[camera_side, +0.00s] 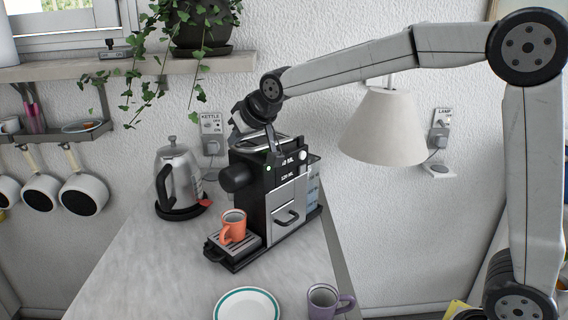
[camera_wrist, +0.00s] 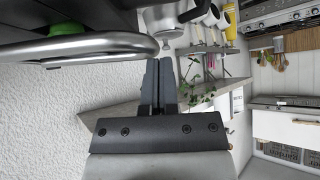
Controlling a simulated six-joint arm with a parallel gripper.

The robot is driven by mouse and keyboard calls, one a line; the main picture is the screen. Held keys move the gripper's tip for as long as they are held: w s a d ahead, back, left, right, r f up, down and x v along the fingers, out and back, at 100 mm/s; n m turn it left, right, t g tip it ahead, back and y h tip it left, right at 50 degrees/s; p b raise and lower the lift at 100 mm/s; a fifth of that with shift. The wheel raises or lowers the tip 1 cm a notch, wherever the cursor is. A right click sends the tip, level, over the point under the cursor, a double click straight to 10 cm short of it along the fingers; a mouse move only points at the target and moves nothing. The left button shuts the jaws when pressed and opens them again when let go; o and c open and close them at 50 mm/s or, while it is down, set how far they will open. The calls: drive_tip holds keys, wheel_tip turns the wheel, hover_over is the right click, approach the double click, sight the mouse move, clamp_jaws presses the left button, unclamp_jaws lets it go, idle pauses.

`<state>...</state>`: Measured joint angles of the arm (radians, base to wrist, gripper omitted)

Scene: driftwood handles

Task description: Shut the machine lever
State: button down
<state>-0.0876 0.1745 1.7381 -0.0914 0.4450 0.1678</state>
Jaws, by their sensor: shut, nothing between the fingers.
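The black and silver coffee machine (camera_side: 288,205) stands on the counter in the side view. Its lever, a bright metal loop (camera_side: 252,143), shows at the top of the machine, partly hidden by my gripper (camera_side: 277,150). How far the lever is raised is hard to tell. In the wrist view the lever (camera_wrist: 85,46) enters from the left, and its rounded end is just beside the tips of my gripper (camera_wrist: 158,63). The fingers are shut and empty. Whether they touch the lever is unclear.
An orange mug (camera_side: 233,227) sits on the machine's drip tray (camera_side: 234,257). A kettle (camera_side: 178,175) stands to the left. A plate (camera_side: 246,305) and a purple mug (camera_side: 322,302) are in front. A lamp (camera_side: 383,125) hangs to the right. A plant (camera_side: 200,25) is above.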

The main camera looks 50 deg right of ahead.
drive_tip(key=shift+a+f, duration=0.1)
drive_tip(key=shift+f, duration=0.2)
drive_tip(key=shift+r, duration=0.15)
